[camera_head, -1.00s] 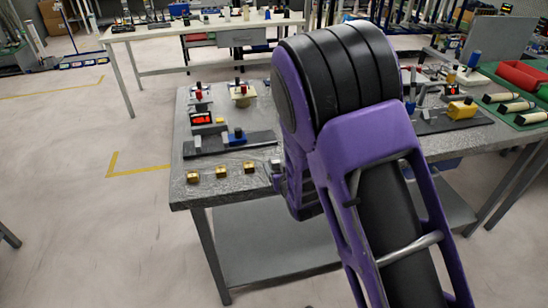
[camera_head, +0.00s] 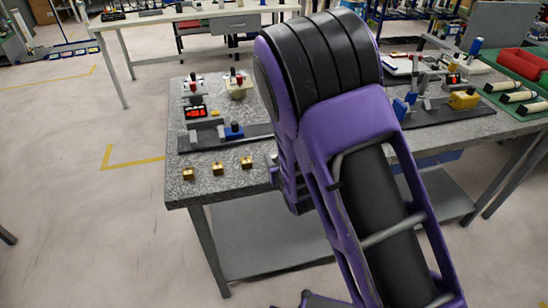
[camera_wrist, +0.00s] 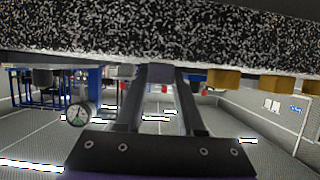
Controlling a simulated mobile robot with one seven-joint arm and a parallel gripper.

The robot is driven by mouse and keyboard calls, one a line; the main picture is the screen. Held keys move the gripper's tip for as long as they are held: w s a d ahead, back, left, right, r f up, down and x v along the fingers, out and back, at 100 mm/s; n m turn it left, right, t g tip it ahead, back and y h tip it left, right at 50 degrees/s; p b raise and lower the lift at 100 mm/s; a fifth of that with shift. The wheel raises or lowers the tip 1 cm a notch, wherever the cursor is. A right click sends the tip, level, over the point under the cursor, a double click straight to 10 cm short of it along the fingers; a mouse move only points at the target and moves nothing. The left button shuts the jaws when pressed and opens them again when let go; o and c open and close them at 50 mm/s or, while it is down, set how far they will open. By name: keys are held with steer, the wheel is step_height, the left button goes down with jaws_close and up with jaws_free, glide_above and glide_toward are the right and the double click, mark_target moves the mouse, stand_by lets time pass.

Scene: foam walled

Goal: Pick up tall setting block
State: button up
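In the wrist view, which looks upside down, the speckled table edge fills the top. A small grey-purple block (camera_wrist: 160,73), possibly the tall setting block, shows between the tips of my gripper (camera_wrist: 163,78). The two dark fingers stand apart with a gap between them; contact with the block cannot be made out. Three gold blocks show to its right: near (camera_wrist: 224,79), middle (camera_wrist: 270,83) and far (camera_wrist: 312,87). In the head view they form a row along the table's front: right (camera_head: 247,162), middle (camera_head: 217,169) and left (camera_head: 188,173). My arm hides most of the gripper there.
The granite-topped table (camera_head: 205,188) also carries a blue-topped fixture (camera_head: 234,131), a red display (camera_head: 195,112) and, right of my arm, a yellow device (camera_head: 463,100). Floor to the left is clear.

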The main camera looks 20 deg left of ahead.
jaws_close()
steer(key=shift+r, duration=0.1)
step_height(320, 180, up, 10)
steer(key=w+d+f+m+t+h, duration=0.1)
steer(key=d+f+m+h, duration=0.25)
steer(key=d, duration=1.25)
steer(key=w+d+f+m+t+h, duration=0.1)
steer(key=d+f+m+h, duration=0.25)
steer(key=d, duration=1.15)
steer(key=a+n+y, duration=0.1)
steer(key=a, duration=0.3)
steer(key=w+a+r+n+y, duration=0.1)
steer(key=a, duration=0.4)
steer(key=a+r+n+y, duration=0.1)
steer(key=a, duration=0.4)
steer(key=shift+w+r+n+y+p, duration=0.25)
steer(key=shift+w+n+y+p, duration=0.05)
steer(key=shift+n+p, duration=0.1)
steer(key=s+a+r+n+g+y, duration=0.1)
steer(key=a+r, duration=0.1)
steer(key=a, duration=0.6)
steer(key=s+a+r+n+y, duration=0.2)
steer(key=a, duration=0.7)
steer(key=shift+s+r+g+y, duration=0.15)
steer(key=shift+s+g+y, duration=0.15)
steer(key=shift+g, duration=0.1)
